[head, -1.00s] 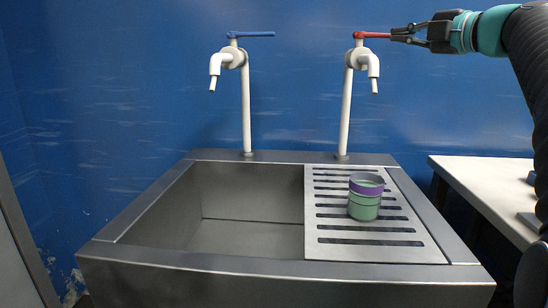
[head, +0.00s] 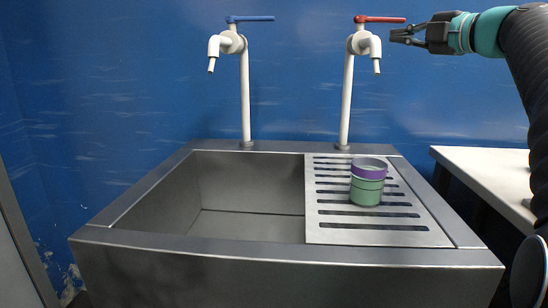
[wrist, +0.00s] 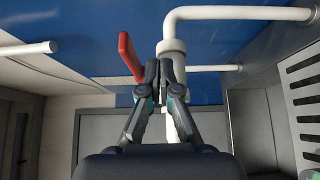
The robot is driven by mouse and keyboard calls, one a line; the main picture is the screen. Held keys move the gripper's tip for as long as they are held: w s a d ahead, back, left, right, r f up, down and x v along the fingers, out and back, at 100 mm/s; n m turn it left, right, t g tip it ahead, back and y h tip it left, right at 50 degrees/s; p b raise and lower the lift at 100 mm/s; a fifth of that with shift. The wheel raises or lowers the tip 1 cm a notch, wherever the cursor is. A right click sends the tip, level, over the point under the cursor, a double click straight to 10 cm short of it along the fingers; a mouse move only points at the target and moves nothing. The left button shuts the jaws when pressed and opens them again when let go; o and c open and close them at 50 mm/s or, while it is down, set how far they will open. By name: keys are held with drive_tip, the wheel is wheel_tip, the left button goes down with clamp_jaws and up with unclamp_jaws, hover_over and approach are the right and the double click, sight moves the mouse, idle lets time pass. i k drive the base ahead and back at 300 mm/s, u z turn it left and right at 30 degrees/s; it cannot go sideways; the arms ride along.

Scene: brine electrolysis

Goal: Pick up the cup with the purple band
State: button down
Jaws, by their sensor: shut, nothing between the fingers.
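The cup with the purple band (head: 368,182) stands upright on the slotted drain rack (head: 330,233) at the right of the sink. It is green below the band. My gripper (head: 392,36) is shut and empty, high above and slightly right of the cup, beside the right tap's red handle (head: 380,19). In the wrist view my gripper's fingers (wrist: 158,66) meet in front of the white tap, with the red handle (wrist: 130,57) just to their left.
The right tap (head: 363,44) and the left tap with a blue handle (head: 228,44) rise behind the sink. The empty sink basin (head: 250,185) lies left of the rack. A white table (head: 490,170) stands at the right.

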sight(368, 175)
drive_tip(key=k, duration=1)
